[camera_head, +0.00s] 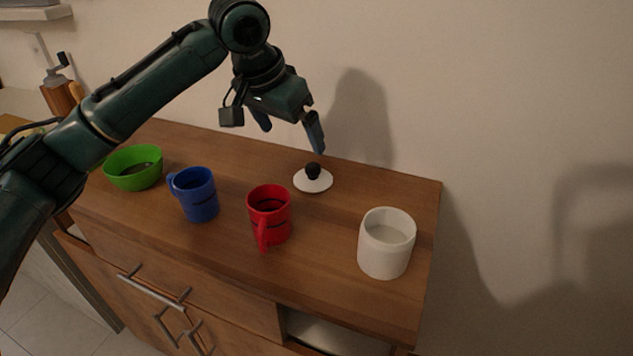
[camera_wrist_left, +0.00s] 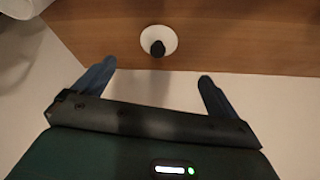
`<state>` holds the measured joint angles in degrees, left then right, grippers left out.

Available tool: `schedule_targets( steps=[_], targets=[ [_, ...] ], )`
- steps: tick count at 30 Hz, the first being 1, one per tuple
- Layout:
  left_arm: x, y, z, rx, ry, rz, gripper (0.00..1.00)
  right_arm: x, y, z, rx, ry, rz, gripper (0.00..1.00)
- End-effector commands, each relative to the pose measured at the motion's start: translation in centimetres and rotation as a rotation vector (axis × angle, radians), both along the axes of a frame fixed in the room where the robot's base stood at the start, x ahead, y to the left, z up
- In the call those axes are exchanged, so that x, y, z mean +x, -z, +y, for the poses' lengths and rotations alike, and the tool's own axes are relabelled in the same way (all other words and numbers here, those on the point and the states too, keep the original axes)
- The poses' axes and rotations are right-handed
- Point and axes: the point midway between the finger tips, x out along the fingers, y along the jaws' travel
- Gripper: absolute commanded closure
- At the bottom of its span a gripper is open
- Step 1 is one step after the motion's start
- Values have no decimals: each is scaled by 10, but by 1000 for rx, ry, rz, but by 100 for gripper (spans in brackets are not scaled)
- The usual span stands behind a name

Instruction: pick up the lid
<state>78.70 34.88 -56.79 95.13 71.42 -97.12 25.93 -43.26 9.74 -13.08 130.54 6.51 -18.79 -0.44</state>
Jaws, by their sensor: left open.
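The lid (camera_head: 324,182) is a white disc with a black knob (camera_head: 313,170) on top. It lies flat on the wooden cabinet top near the back edge. In the left wrist view the lid (camera_wrist_left: 146,37) shows ahead of the fingers, between their lines. My left gripper (camera_head: 291,140) is open and empty, above the cabinet top and a little behind and left of the lid, not touching it. Its two blue fingers also show spread in the left wrist view (camera_wrist_left: 153,76). A white canister (camera_head: 385,252), open at the top, stands at the right front. My right gripper is not in view.
A red mug (camera_head: 268,215), a blue mug (camera_head: 196,196) and a green bowl (camera_head: 133,168) stand left of the canister on the wooden cabinet (camera_head: 335,225). The wall rises close behind the lid. The surface around the lid is clear.

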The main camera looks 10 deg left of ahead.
Motion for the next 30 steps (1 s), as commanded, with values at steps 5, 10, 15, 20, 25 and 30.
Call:
schedule_targets(
  steps=[5,10,15,20,25,30],
  targets=[
    [8,25,-4,1,-1,2,3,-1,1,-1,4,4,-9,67],
    [19,55,-10,1,1,2,3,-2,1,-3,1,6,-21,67],
    [26,72,-14,0,0,1,3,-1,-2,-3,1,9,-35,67],
    [32,81,-17,0,0,1,3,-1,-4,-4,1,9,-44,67],
    [46,102,-26,2,1,0,3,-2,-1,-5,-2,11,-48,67],
    [51,118,-28,2,1,-1,3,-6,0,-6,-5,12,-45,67]
  ],
)
